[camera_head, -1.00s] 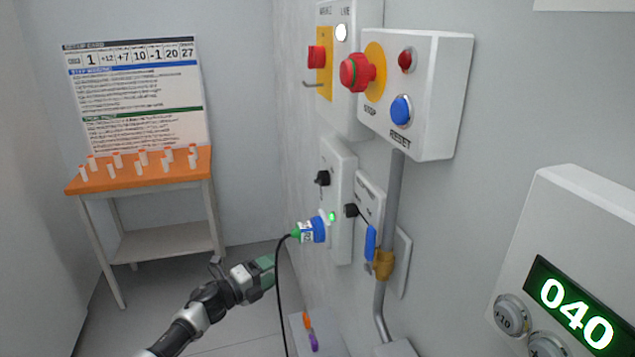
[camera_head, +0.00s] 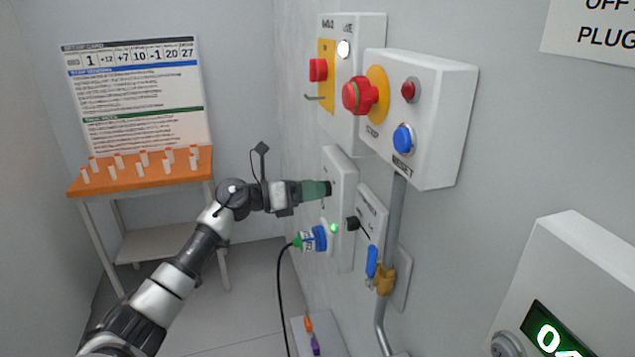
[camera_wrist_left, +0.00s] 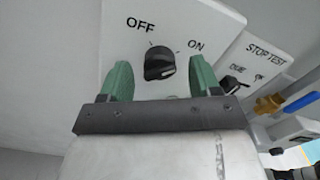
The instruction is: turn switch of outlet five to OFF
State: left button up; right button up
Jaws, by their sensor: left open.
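The outlet's switch, a black rotary knob (camera_wrist_left: 159,63), sits on a white panel (camera_wrist_left: 120,60) marked OFF on the left and ON on the right. I cannot tell for certain which mark it points to. My left gripper (camera_wrist_left: 162,78) is open, with its green fingers on either side of the knob in the wrist view; I cannot tell whether they touch it. In the head view the left gripper (camera_head: 322,189) is at the outlet panel (camera_head: 343,170) and hides the knob. A blue plug (camera_head: 313,238) is in the socket below, beside a lit green lamp (camera_head: 333,228). My right gripper is not in view.
A STOP TEST switch panel (camera_head: 371,212) with a black knob (camera_head: 352,224) is close on the right. Above are a red stop button (camera_head: 357,96) and blue reset button (camera_head: 402,138). A black cable (camera_head: 281,285) hangs from the plug. An orange-topped table (camera_head: 135,181) stands behind.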

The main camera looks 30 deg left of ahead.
pick_arm(q)
jog(key=shift+w+d, duration=0.45)
jog(key=shift+w, duration=0.15)
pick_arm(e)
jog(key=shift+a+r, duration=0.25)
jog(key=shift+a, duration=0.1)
pick_arm(q)
jog(key=c, duration=0.9)
